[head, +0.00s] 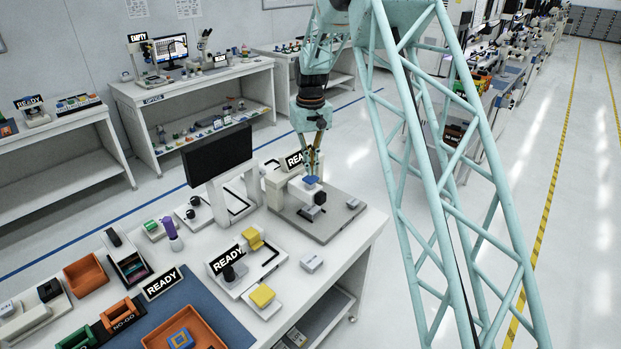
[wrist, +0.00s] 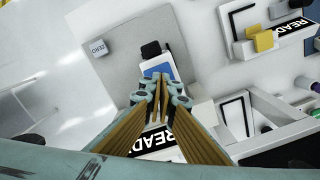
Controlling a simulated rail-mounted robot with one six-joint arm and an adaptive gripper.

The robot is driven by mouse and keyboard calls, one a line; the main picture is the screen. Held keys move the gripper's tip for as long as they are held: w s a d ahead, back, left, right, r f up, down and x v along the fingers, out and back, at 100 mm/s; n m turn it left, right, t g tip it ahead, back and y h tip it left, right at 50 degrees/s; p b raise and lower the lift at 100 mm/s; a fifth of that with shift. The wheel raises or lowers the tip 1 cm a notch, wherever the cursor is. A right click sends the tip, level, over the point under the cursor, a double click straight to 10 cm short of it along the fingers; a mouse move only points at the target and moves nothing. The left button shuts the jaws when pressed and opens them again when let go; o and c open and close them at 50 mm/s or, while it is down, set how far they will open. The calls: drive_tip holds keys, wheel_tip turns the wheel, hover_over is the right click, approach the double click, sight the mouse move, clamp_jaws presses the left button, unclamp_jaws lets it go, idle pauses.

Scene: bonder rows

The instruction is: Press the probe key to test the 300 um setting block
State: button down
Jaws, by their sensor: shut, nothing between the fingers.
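My gripper (head: 313,165) is shut and empty, pointing down over the white test station (head: 296,188). In the wrist view its fingertips (wrist: 162,82) lie over a blue pad (wrist: 154,72), which looks like the probe key. The blue pad also shows in the head view (head: 312,182), right under the fingertips. I cannot tell whether they touch it. A black part (wrist: 150,49) sits just beyond the pad. A small pale labelled piece (wrist: 98,47) lies on the grey base plate (wrist: 125,50); its label is too small to read. I cannot identify the 300 um block.
A READY sign (head: 299,158) stands behind the station, close to my gripper. A dark monitor (head: 217,154) is to its left. A grey block (head: 311,262) lies on the bench in front. Another station with yellow blocks (head: 262,295) is nearby. The base plate's right side is mostly clear.

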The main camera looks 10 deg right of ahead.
sight(311, 178)
drive_tip(key=shift+f+b, duration=0.9)
drive_tip(key=shift+f, duration=1.3)
drive_tip(key=shift+r, duration=0.15)
idle(0.6)
drive_tip(key=shift+r+p, duration=0.55)
drive_tip(key=shift+r, duration=0.55)
drive_tip(key=shift+r+p, duration=1.2)
drive_tip(key=shift+r, duration=1.15)
wheel_tip(311, 178, up, 12)
